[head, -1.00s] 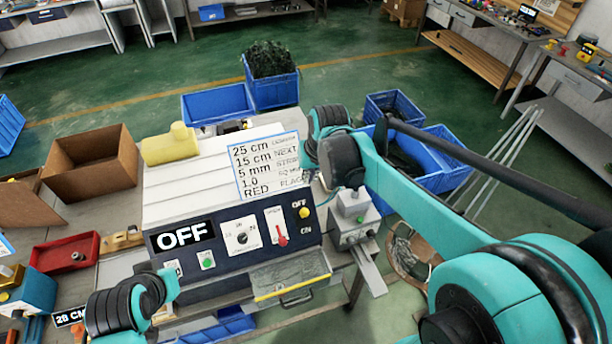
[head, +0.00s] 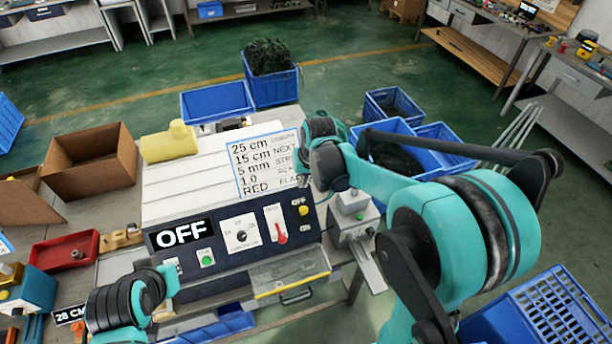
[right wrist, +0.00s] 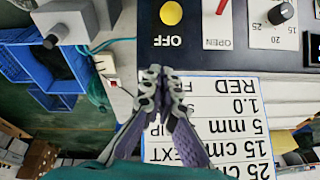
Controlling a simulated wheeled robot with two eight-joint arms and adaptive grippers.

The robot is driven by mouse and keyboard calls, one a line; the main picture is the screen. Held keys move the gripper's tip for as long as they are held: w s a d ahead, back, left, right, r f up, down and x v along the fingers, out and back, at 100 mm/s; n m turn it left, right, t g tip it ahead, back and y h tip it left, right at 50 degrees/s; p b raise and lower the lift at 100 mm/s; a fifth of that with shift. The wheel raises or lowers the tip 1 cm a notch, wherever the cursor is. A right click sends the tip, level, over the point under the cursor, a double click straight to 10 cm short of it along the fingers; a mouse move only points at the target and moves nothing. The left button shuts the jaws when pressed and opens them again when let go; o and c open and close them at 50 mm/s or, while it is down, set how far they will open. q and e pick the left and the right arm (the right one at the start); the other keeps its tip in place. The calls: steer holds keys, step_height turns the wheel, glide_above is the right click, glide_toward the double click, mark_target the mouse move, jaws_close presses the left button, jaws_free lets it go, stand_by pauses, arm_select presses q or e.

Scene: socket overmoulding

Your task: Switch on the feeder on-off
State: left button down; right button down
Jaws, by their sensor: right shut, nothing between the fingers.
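The grey feeder machine has a dark front panel (head: 265,232) with a display (head: 181,234) reading OFF. At the panel's right end is a round yellow knob (head: 303,211), with OFF above it and ON below. My right gripper (right wrist: 153,78) is shut and empty, over the edge of the white label sheet, apart from the knob. In the head view its fingers are mostly hidden by the wrist. My left gripper (head: 170,282) is low at the left, its fingers unclear.
A red-handled slider (head: 281,237), a dial (head: 241,234) and a green button (head: 207,258) share the panel. A grey box (head: 352,225) stands right of the machine. Blue crates (head: 218,101) stand behind.

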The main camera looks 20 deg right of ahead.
mark_target(303, 212)
steer(key=shift+x, duration=1.15)
steer(key=s+f, duration=0.1)
steer(key=s, duration=0.1)
steer(key=shift+s+a+f, duration=0.3)
steer(key=shift+f, duration=0.1)
steer(key=shift+s, duration=0.35)
steer(key=shift+f, duration=0.2)
